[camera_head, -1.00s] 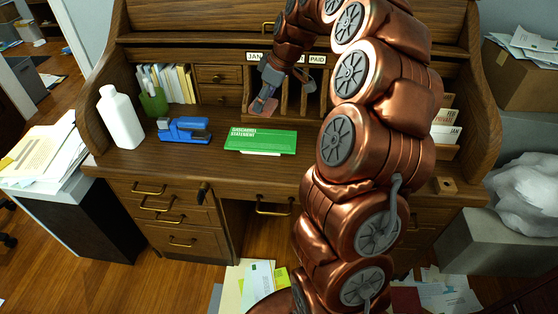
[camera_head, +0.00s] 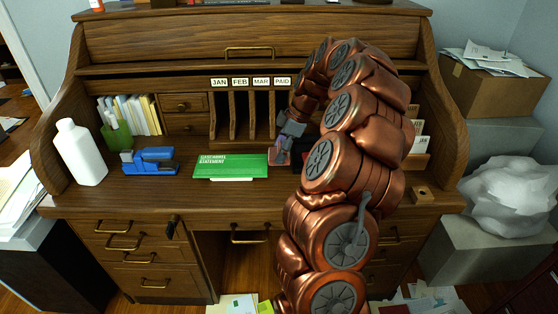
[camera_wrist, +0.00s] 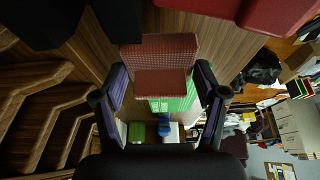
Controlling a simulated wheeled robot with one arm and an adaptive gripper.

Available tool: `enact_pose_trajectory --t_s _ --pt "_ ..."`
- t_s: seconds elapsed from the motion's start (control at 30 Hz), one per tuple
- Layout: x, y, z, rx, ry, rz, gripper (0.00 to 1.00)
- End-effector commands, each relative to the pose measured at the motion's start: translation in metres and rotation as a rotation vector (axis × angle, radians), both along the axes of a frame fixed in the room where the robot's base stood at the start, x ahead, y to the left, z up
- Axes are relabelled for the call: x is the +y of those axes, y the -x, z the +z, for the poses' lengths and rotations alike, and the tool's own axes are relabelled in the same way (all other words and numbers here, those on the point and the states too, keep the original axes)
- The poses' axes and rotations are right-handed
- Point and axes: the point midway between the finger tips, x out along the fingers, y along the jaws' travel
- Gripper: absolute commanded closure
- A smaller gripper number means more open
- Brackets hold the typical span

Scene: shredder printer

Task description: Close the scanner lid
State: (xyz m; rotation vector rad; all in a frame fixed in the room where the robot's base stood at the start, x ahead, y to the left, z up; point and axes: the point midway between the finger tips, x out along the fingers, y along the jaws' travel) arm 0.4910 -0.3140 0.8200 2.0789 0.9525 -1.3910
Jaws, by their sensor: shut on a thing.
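I see no scanner or scanner lid that I can make out in either view. My gripper (camera_head: 284,150) is over the back of the wooden desktop, just right of the labelled slots. In the wrist view my gripper (camera_wrist: 160,78) has its two fingers on either side of a reddish textured block (camera_wrist: 166,52) and is shut on it. The block shows only as a small pinkish patch (camera_head: 281,157) in the head view. My arm hides the desk's right middle part.
A green statement booklet (camera_head: 231,172) lies left of my gripper. The slot dividers (camera_head: 253,117) rise close to the gripper. A wooden roll-top (camera_head: 250,35) is above. The desktop's front left is clear.

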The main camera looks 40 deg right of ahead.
Motion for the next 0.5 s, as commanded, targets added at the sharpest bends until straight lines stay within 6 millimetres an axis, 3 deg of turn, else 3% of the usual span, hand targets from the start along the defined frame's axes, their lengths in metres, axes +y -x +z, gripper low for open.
enact_pose_trajectory --t_s 0.3,0.5 --pt "0.0 0.0 -0.036 0.002 -0.001 0.0 0.61" --pt "0.0 0.0 -0.04 -0.001 0.001 -0.001 0.61"
